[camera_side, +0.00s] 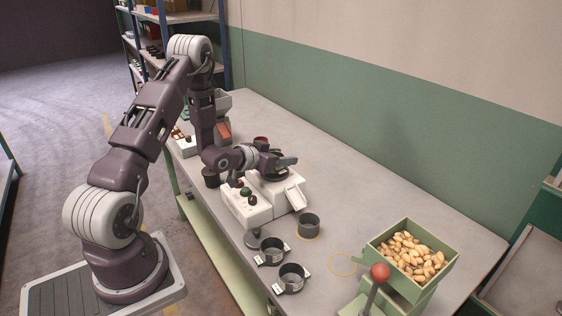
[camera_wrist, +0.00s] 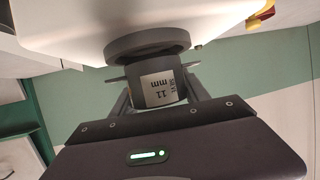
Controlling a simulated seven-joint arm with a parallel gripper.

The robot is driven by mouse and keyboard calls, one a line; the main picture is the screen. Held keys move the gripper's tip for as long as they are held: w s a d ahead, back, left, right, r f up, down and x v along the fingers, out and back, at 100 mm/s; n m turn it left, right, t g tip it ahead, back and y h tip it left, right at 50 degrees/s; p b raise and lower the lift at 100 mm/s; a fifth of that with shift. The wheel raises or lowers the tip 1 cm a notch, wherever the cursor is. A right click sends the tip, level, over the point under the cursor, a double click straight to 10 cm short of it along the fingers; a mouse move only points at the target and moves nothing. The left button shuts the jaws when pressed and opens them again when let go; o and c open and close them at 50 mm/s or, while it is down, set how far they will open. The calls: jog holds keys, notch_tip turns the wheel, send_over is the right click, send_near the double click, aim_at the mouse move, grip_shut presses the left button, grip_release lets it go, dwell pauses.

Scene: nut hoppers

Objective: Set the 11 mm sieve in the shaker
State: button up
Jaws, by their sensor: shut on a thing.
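My gripper (camera_side: 272,160) is shut on the 11 mm sieve (camera_wrist: 160,88), a dark grey cup whose pale label reads "SIEVE 11 mm" in the wrist view. That view is upside down. The sieve is between the fingers, right at the grey round ring (camera_wrist: 148,46) of the shaker, on its upper side. I cannot tell whether it is seated in the ring or just above it. In the side view the white shaker (camera_side: 284,187) stands under my gripper, and the arm and gripper largely hide the sieve.
A white control box (camera_side: 247,208) with a green button stands before the shaker. Two labelled dark cups (camera_side: 271,252) (camera_side: 291,278) and a plain one (camera_side: 309,227) stand nearer. A green nut hopper (camera_side: 438,277) and red-knobbed lever (camera_side: 380,272) are at right.

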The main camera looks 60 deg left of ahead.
jog(key=shift+f, duration=0.55)
jog(key=shift+f, duration=0.1)
jog(key=o, duration=1.6)
